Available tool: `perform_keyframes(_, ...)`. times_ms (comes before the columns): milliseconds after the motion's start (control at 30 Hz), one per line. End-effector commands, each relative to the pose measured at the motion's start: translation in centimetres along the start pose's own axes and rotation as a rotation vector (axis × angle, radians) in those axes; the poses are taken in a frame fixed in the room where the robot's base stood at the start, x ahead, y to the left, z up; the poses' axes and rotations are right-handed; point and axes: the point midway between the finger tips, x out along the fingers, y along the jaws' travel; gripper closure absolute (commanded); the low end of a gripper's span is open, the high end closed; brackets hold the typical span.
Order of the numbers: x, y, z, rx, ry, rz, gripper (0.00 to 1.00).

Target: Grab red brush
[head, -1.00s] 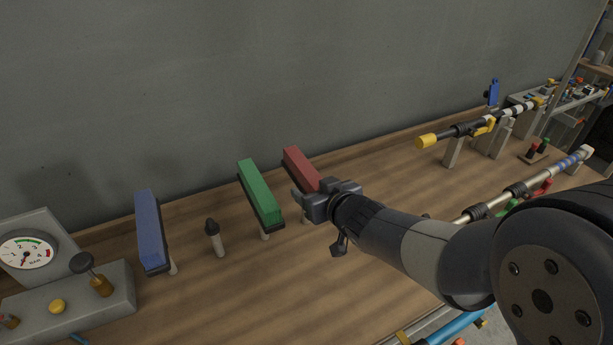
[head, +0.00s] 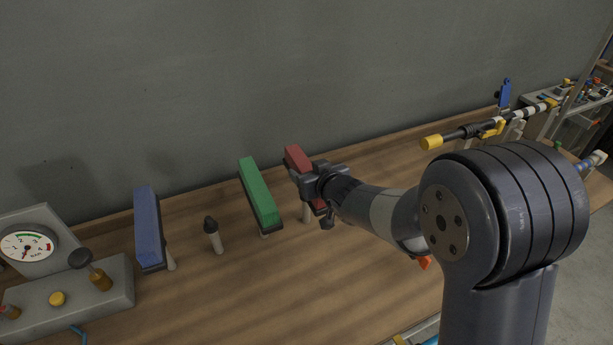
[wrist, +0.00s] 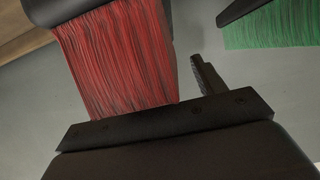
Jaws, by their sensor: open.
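The red brush (head: 297,158) stands on the wooden bench near the wall, to the right of the green brush (head: 258,190). My gripper (head: 306,179) is open and overlaps the front part of the red brush in the head view, hiding some of it. In the wrist view, the red bristles (wrist: 115,58) hang from a dark holder, close to my gripper (wrist: 180,100). One dark finger shows to the right of the bristles; the other finger is not clear. I cannot tell whether the fingers touch the brush. Green bristles (wrist: 275,25) show at the upper right.
A blue brush (head: 148,225) and a small dark-tipped peg (head: 213,236) stand to the left. A gauge box (head: 75,292) sits at the far left. A yellow-tipped lance (head: 465,132) rests on supports at the right. The grey wall is close behind the brushes.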

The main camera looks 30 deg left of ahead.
Motion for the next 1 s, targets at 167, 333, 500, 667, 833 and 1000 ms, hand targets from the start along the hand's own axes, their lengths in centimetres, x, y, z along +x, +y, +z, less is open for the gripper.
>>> perform_keyframes(167,-0.02,-0.01,0.02,0.0,0.0,0.0,0.38)
perform_keyframes(333,-0.03,-0.01,0.02,0.0,0.0,0.0,0.52)
perform_keyframes(500,-0.04,-0.01,0.03,0.0,0.0,0.0,0.66)
perform_keyframes(667,-0.04,-0.01,0.03,0.0,0.0,0.0,0.79)
perform_keyframes(833,-0.05,-0.01,-0.07,0.0,0.002,0.0,0.91)
perform_keyframes(1000,-0.05,-0.01,-0.08,0.0,0.002,-0.001,0.91)
